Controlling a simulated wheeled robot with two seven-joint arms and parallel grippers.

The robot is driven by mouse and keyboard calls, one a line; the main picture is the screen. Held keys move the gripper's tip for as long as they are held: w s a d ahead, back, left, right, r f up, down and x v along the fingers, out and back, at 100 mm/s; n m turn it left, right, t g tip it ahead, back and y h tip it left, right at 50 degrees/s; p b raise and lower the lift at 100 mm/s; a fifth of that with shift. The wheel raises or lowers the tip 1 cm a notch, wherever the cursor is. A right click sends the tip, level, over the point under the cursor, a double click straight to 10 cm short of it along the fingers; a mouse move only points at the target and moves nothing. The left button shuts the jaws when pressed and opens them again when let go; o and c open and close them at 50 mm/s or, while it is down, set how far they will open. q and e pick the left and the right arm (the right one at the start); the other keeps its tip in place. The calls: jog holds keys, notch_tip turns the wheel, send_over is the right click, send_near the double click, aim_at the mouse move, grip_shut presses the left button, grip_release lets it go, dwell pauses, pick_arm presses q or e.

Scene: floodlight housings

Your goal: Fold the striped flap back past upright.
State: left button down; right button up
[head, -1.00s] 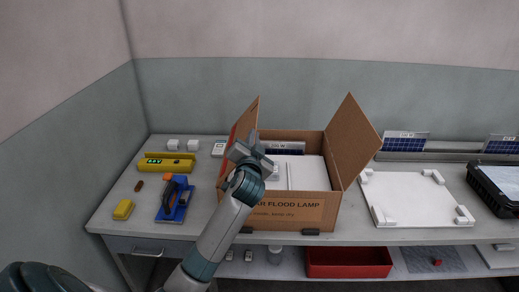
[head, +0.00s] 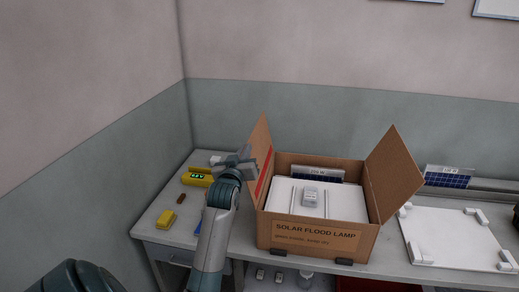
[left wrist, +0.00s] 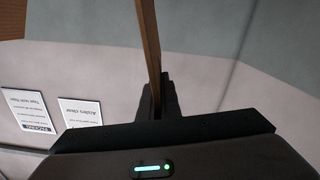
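The open cardboard box (head: 318,241) stands on the bench. Its left flap (head: 260,140) carries a red stripe (head: 264,176) and stands up, close to upright. The right flap (head: 393,175) is spread outward. My left gripper (head: 236,160) is at the outer left side of the striped flap, near its front edge. In the left wrist view the brown flap (left wrist: 149,45) shows edge-on and runs down to the dark fingers (left wrist: 158,98); whether they are closed or grip it is unclear. My right gripper is out of view.
A white panel with a small grey device (head: 310,197) lies in the box, with a solar panel (head: 318,174) behind. Yellow tools (head: 197,178) and a yellow block (head: 166,219) lie on the left. A white tray (head: 455,238) stands to the right.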

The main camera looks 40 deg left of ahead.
pick_arm(q)
jog(key=shift+s+a+f+n, duration=0.3)
jog(key=shift+s+a+n, duration=0.15)
jog(key=shift+a, duration=0.2)
jog(key=shift+s+a+f+n, duration=0.25)
jog(key=shift+s+a+n, duration=0.15)
jog(key=shift+a, duration=0.2)
jog(key=c, duration=2)
grip_release()
jog(key=shift+w, duration=0.1)
jog(key=shift+b+v, duration=2.1)
jog(key=shift+v, duration=6.65)
